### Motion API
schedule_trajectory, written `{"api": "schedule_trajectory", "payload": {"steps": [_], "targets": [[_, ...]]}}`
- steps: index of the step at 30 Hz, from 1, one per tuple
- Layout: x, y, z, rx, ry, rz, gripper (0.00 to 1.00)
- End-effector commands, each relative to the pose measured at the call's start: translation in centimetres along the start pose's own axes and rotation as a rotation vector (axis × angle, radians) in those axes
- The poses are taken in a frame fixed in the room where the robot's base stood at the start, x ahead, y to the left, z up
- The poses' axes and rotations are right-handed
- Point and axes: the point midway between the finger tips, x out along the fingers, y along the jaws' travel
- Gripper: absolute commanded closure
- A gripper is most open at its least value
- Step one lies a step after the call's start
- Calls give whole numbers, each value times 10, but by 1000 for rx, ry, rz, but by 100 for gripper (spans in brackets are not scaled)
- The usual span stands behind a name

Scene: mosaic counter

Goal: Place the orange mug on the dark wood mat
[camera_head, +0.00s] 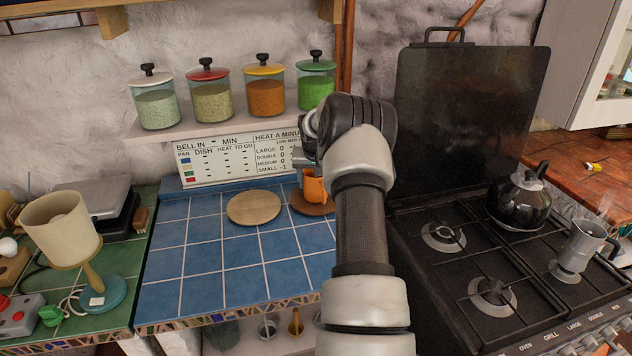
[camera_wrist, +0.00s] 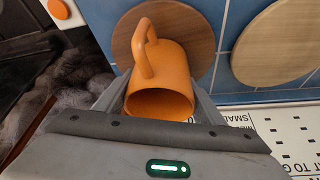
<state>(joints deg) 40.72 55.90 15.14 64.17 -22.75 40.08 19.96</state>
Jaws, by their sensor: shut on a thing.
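The orange mug (camera_head: 315,188) is upright at the back right of the blue tiled counter, partly hidden by my arm. In the wrist view the mug (camera_wrist: 165,68) sits between my two fingers, its handle toward the upper left. My gripper (camera_wrist: 160,98) is shut on the mug's body. The dark wood mat (camera_head: 325,209) is a round brown disc directly under the mug. Its rim shows around the mug in the wrist view (camera_wrist: 203,35). I cannot tell whether the mug's base touches the mat.
A light round wood mat (camera_head: 254,207) lies just left of the dark one. A sign board (camera_head: 225,160) stands close behind, below a shelf with several jars. The black stove (camera_head: 465,250) is to the right. The front blue tiles (camera_head: 220,275) are clear.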

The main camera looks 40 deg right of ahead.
Motion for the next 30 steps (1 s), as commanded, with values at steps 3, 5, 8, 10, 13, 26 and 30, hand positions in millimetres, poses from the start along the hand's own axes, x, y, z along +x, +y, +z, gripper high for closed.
{"api": "schedule_trajectory", "payload": {"steps": [3,5,8,10,13,26,30], "targets": [[2,0,1,0,0,0,32],[2,0,1,0,0,0,22],[2,0,1,0,0,0,18],[2,0,1,0,0,0,18],[2,0,1,0,0,0,18],[-59,0,-2,-2,4,1,18],[-88,0,-1,-1,3,0,18]]}}
